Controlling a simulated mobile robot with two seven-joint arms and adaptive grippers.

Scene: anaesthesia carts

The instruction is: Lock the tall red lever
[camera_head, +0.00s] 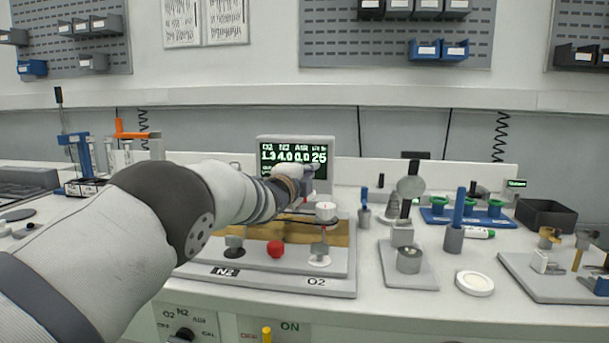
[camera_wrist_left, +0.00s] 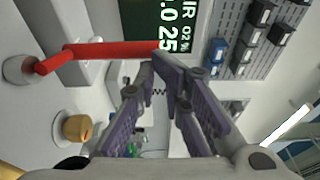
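The tall red lever (camera_wrist_left: 105,50) shows in the left wrist view, which is turned on its side. It rises from a round grey base (camera_wrist_left: 20,69), and its upper end is close by my left fingertips; I cannot tell whether they touch. My left gripper (camera_wrist_left: 157,62) has a narrow gap between its fingers, with nothing seen held in it. In the head view the left gripper (camera_head: 322,174) is in front of the monitor's lower right part. My arm hides most of the lever there. My right gripper is out of view.
The monitor (camera_head: 296,142) stands behind the gas panel, whose front plate (camera_head: 255,279) bears N2 and O2 labels. A red knob (camera_head: 275,249) and a white-topped post (camera_head: 326,211) stand on the panel. Grey fixtures and a white disc (camera_head: 475,283) stand right of it.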

